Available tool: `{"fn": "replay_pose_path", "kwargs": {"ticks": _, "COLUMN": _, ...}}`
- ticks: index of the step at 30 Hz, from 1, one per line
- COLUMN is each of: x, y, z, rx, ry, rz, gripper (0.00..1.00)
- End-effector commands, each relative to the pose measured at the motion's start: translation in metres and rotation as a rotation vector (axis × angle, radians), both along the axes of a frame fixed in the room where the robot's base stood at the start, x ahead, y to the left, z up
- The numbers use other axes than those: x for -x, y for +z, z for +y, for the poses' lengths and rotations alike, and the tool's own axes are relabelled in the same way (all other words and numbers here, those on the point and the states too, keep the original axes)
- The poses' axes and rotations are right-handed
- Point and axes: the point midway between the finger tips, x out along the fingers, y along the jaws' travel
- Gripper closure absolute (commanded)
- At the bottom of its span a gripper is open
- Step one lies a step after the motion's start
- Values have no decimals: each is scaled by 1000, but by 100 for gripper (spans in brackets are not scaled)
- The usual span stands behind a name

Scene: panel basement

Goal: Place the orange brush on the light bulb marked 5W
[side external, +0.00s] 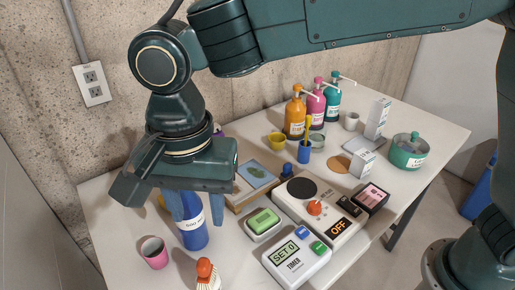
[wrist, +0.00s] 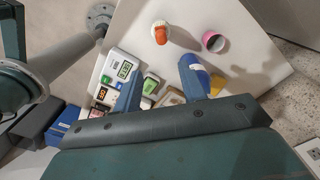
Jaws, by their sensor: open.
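The orange brush (side external: 205,272) stands at the front edge of the table in the side external view, with an orange knob on top and pale bristles below, partly cut off by the frame. The wrist view shows it from above (wrist: 161,34), beyond my fingertips and apart from them. My gripper (side external: 186,208) is above the left part of the table. In the wrist view my gripper (wrist: 158,76) has its two blue fingers spread, with nothing held between them. I cannot make out a light bulb marked 5W in either view.
A blue bottle (side external: 194,236) stands close by my fingers, with a pink cup (side external: 154,252) to its left. Pump bottles (side external: 295,117) and a green pot (side external: 408,152) stand farther off.

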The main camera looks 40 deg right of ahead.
Motion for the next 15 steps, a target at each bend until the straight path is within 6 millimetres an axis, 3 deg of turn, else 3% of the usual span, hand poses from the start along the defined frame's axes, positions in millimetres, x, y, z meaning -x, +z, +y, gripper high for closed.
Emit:
{"fn": "replay_pose_path", "kwargs": {"ticks": 5, "x": -9, "y": 21, "z": -39, "rx": -27, "ry": 49, "rz": -31, "gripper": 59}}
{"fn": "replay_pose_path", "kwargs": {"ticks": 15, "x": -7, "y": 61, "z": -151, "rx": -66, "ry": 223, "rz": -139, "gripper": 59}}
